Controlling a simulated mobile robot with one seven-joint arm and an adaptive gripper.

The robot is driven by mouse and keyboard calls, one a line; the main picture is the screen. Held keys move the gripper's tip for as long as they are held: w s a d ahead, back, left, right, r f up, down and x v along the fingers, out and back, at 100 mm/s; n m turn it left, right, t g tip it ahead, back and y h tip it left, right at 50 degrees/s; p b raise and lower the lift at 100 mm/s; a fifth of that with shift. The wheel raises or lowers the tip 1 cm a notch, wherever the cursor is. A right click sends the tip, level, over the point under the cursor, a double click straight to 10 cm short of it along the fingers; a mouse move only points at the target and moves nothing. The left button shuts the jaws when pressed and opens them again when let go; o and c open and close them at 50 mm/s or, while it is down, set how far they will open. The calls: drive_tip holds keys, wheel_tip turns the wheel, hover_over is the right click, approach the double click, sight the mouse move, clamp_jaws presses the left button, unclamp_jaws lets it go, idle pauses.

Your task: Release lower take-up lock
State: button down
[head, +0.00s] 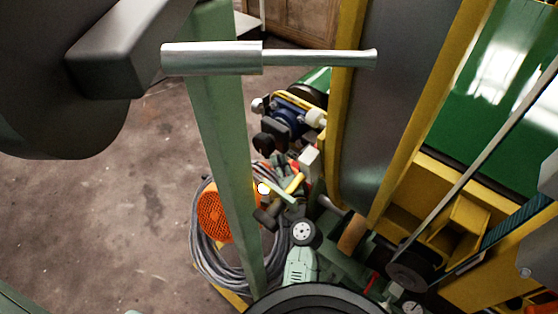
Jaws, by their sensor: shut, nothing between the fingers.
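I cannot single out the lower take-up lock with certainty. A bright metal cylinder with a thinner rod (265,58) stands out close to the camera from a dark grey block (125,50) at upper left. Lower right of centre is a crowded green mechanism (345,248) with a small white-faced wheel (303,232), a copper-coloured roller (352,233) and a thin red part (371,286). My gripper is not recognisable in this view.
A pale green post (222,130) crosses the view left of centre. Behind it lie a coiled grey cable (205,262) and an orange disc (215,212). A yellow-edged grey panel (385,110) stands at right. Brown floor (90,215) is open at left.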

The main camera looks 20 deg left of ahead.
idle(0.3)
drive_tip(key=shift+w+a+f+b, duration=0.15)
drive_tip(key=shift+a+f+b, duration=0.45)
drive_tip(key=shift+b, duration=0.1)
drive_tip(key=shift+a, duration=0.1)
drive_tip(key=shift+r, duration=0.1)
